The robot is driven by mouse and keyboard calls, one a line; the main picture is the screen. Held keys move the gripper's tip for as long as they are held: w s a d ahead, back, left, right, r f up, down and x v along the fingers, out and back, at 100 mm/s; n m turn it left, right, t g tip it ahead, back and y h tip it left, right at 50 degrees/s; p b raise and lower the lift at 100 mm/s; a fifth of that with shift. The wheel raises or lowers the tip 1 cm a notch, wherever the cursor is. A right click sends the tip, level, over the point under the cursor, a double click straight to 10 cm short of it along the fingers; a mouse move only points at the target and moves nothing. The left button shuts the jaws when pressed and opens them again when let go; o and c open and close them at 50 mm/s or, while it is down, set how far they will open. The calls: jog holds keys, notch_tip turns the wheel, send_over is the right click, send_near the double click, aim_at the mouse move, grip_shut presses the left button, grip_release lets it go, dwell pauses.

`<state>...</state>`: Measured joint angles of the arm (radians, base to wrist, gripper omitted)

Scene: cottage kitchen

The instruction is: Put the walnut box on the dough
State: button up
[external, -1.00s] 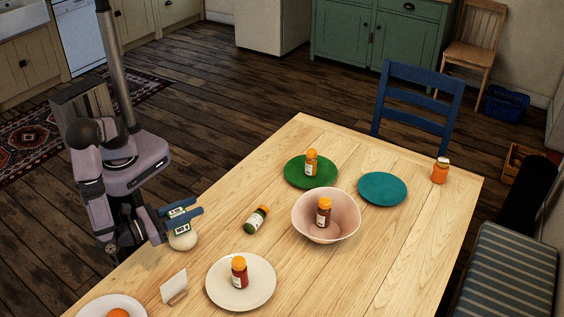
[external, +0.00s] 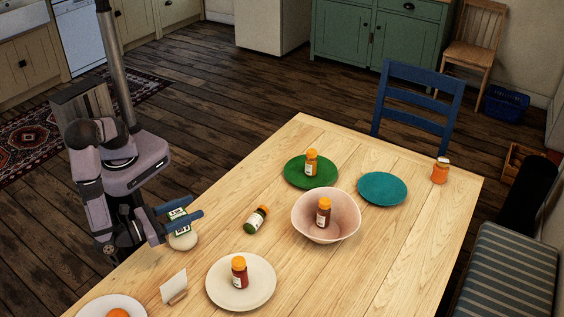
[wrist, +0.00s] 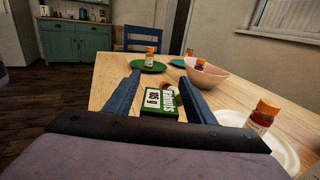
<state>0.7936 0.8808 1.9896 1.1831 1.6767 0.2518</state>
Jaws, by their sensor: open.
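The walnut box (external: 180,214) is small, green and white, and sits directly above the pale, round dough (external: 183,241) at the table's left edge. It appears to rest on the dough, though the contact is partly hidden. My gripper (external: 196,206) is open, with its blue fingers on either side of the box. In the wrist view, the box (wrist: 160,103) stands between the spread fingers (wrist: 160,84), with gaps visible beside it. The dough is hidden there.
The right front tabletop is clear.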

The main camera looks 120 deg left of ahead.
aim_at(168, 217)
jog(key=b+v, duration=0.2)
jog(key=v, duration=0.9)
jog(key=shift+s+d+f, duration=0.1)
jog(key=shift+d, duration=0.1)
jog(key=s+a+r+n+g+h+p, duration=0.2)
jog(key=s+a+n+g+h+p, duration=0.1)
jog(key=n+h, duration=0.5)
jog(key=s+a+r+n+g+h+p, duration=0.2)
jog(key=s+a+n+h+p, duration=0.4)
jog(key=a+n, duration=0.4)
jog(key=n+g+h+p, duration=0.1)
jog(key=n+h, duration=0.1)
jog(key=n, duration=0.2)
jog(key=shift+a+r+n+g+h, duration=0.25)
jog(key=shift+n+g+h, duration=0.05)
jog(key=shift+n+g, duration=0.1)
